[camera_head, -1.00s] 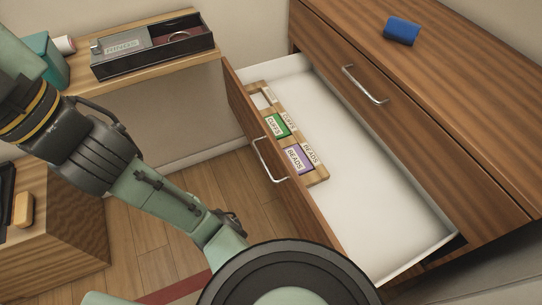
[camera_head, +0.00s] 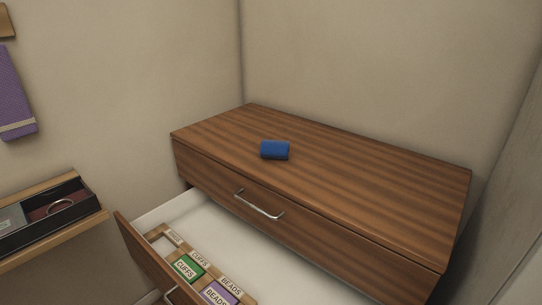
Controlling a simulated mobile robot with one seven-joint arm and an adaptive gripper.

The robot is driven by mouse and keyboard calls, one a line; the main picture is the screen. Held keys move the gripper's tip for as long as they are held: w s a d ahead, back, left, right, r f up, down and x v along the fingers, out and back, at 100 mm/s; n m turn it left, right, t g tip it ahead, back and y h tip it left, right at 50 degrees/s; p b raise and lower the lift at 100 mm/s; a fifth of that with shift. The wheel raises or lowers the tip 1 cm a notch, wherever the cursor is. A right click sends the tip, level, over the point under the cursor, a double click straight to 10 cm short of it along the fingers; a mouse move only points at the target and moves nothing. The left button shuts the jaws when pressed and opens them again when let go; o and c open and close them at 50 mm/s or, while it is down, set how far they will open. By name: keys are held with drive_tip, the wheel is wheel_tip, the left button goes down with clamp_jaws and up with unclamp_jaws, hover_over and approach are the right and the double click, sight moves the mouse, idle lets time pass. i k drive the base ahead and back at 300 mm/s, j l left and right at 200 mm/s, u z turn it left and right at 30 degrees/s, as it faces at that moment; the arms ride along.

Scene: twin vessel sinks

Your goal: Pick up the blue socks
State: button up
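The blue socks (camera_head: 275,150) show as a small blue folded bundle. They lie on top of the wooden dresser (camera_head: 350,185), left of its middle and a little back from the front edge. Nothing touches or covers them. My gripper and arm are not in the present view.
The dresser's lower drawer (camera_head: 168,211) stands open, with a divided wooden tray holding labelled green and purple boxes (camera_head: 221,293). The upper drawer, with its metal handle (camera_head: 259,205), is shut. A shelf at left bears a black tray (camera_head: 48,214). Walls close in behind the dresser.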

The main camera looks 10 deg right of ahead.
sight(269, 148)
drive_tip(key=i+j+z, duration=0.15)
drive_tip(key=j, duration=0.5)
drive_tip(key=i+j+z, duration=0.1)
drive_tip(key=j, duration=0.25)
drive_tip(key=i+j+z, duration=0.15)
drive_tip(key=j, duration=0.2)
drive_tip(key=j+z, duration=0.1)
drive_tip(key=j, duration=0.3)
drive_tip(key=i+j, duration=0.15)
drive_tip(key=i, duration=0.65)
drive_tip(key=l+z, duration=0.05)
